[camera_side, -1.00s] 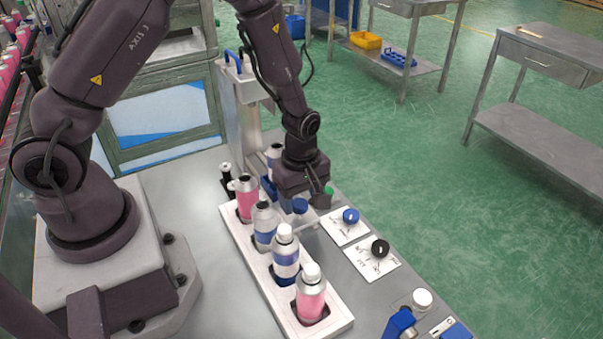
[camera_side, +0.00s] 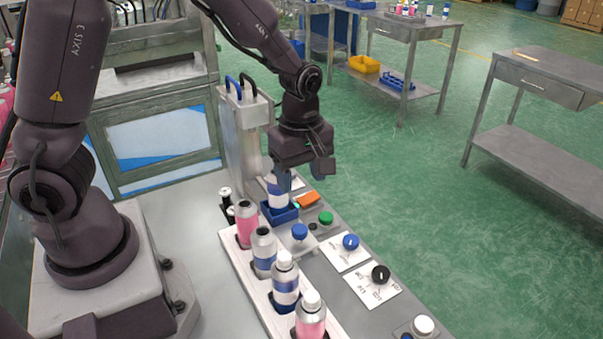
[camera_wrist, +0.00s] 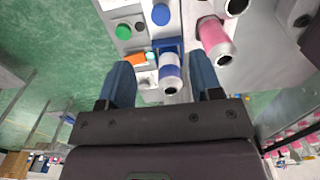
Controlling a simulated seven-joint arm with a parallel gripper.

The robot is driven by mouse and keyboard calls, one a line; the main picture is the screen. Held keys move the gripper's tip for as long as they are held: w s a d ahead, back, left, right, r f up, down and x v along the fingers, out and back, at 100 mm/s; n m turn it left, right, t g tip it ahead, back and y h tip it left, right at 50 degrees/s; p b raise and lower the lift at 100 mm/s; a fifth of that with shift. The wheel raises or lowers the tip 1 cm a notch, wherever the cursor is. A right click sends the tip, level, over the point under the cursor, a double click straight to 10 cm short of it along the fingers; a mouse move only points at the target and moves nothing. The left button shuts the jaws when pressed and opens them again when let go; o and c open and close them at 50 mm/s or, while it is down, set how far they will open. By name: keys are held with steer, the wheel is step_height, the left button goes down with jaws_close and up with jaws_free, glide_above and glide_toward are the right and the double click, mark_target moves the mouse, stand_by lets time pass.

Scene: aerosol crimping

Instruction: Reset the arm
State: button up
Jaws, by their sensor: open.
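My gripper (camera_side: 298,180) hangs above the crimping station, pointing down, with its blue fingers apart. In the wrist view the fingers (camera_wrist: 163,85) stand either side of a blue-and-silver can (camera_wrist: 170,72), with nothing held between them. In the side view that can (camera_side: 277,194) stands upright in a blue holder (camera_side: 279,216), partly hidden by the gripper. The white rack (camera_side: 262,299) holds a pink can (camera_side: 246,225), a blue-banded can without a cap (camera_side: 264,250), a white-capped blue can (camera_side: 285,280) and a white-capped pink can (camera_side: 310,318).
Blue (camera_side: 299,232) and green (camera_side: 326,218) buttons sit beside the holder. Blue (camera_side: 350,242) and black (camera_side: 380,274) knobs sit on white plates at the table's right edge. The crimper column (camera_side: 245,130) stands behind the holder. Open floor lies to the right.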

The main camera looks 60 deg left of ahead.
steer(key=s+r+m+t, duration=0.5)
steer(key=s+r+m, duration=0.9)
steer(key=r+m, duration=0.3)
steer(key=shift+s+a+r+m+t, duration=0.2)
steer(key=shift+a+r+m+t, duration=0.1)
steer(key=shift+a+r+m, duration=0.15)
